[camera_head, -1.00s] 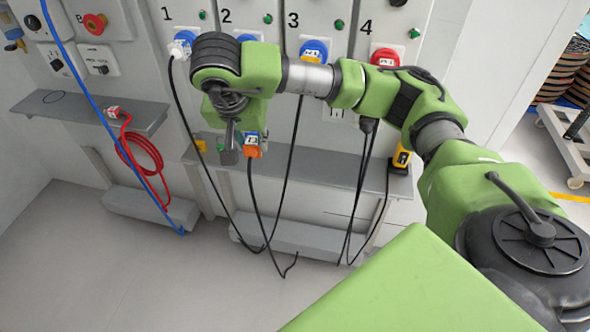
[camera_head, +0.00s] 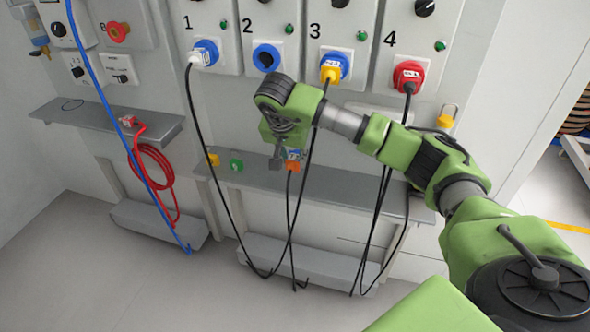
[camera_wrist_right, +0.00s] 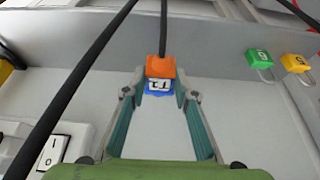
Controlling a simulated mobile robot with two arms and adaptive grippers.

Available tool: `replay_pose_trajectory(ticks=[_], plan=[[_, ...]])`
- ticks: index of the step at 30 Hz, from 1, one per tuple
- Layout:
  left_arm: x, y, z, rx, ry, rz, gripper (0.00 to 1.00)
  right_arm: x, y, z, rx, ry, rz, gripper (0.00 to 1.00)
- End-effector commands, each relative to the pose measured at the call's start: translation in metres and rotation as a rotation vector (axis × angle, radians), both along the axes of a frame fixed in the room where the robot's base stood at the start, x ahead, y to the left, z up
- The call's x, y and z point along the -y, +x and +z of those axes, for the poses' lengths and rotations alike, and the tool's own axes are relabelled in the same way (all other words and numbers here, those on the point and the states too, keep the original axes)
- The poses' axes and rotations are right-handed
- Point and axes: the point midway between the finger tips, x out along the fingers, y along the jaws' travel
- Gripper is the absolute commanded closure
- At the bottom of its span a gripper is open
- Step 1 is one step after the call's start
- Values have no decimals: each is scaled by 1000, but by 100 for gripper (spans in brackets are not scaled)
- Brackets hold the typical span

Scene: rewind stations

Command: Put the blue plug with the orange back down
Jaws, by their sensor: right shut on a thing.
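The blue plug with the orange back (camera_head: 293,163) is in my right gripper (camera_head: 280,163), at the front of the grey shelf (camera_head: 335,189) below the sockets. In the right wrist view the plug (camera_wrist_right: 161,74) sits between the two fingertips (camera_wrist_right: 161,86), orange part outward, with a white label and blue end towards the gripper. Its black cable hangs down in the head view. I cannot tell whether the plug touches the shelf. Socket 2 (camera_head: 267,57) is blue and empty. My left gripper is not in view.
Sockets 1 (camera_head: 205,53), 3 (camera_head: 335,66) and 4 (camera_head: 408,76) hold plugs with hanging cables. Yellow (camera_head: 213,160) and green (camera_head: 236,165) padlocks are at the shelf's left. A coiled red cable (camera_head: 150,165) and a blue hose (camera_head: 112,115) hang further left.

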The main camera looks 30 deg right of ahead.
Motion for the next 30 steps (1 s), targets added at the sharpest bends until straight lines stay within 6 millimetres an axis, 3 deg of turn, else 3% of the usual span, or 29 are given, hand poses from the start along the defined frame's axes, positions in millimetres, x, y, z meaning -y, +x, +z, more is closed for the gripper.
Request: replay_pose_trajectory(ticks=[5, 12, 25, 26, 27, 30], plan=[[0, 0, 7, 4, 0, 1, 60, 7, 5, -12, 0, 1, -1, 99], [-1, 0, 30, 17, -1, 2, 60, 11, 8, -45, -1, 2, 2, 99], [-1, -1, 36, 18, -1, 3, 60, 11, 8, -50, 1, 1, 2, 99], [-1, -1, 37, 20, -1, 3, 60, 11, 8, -50, 0, 0, 1, 71], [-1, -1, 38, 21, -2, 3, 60, 11, 8, -50, 1, 1, 2, 61], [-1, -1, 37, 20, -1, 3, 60, 11, 8, -50, 0, 0, 1, 57]])
